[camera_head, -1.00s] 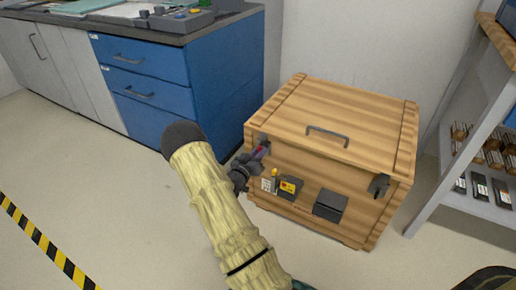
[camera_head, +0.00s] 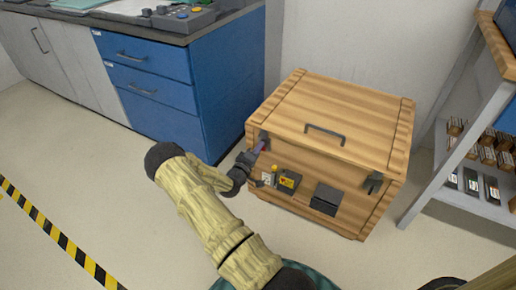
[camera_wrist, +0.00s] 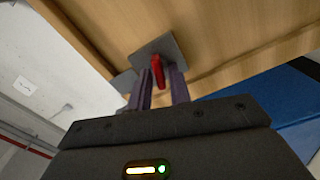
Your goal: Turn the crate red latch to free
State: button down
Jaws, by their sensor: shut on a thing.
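The crate (camera_head: 318,152) is a wooden box with a closed lid, standing on the floor right of the blue drawers. The red latch (camera_wrist: 157,72) shows in the wrist view as a small red lever on a grey plate (camera_wrist: 165,47) fixed to the wood. My gripper (camera_wrist: 161,80) has its two dark purple fingers on either side of the lever, shut on it. In the head view my gripper (camera_head: 259,147) is at the crate's upper left front corner, where the latch is largely hidden by the fingers.
The lid has a grey handle (camera_head: 325,131). A dark latch (camera_head: 374,182) sits at the crate's right front corner. A yellow and black box (camera_head: 288,180) and a dark box (camera_head: 326,199) are on its front. Blue drawers (camera_head: 157,90) stand close left; a shelf (camera_head: 470,205) stands right.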

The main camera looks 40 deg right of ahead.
jog(key=shift+s+f+n, duration=0.1)
jog(key=shift+f+n, duration=0.05)
jog(key=shift+n, duration=0.65)
jog(key=c, duration=1.5)
grip_release()
jog(key=p+v, duration=0.4)
jog(key=v, duration=1.3)
jog(key=shift+a+p, duration=0.25)
jog(key=shift+p, duration=0.15)
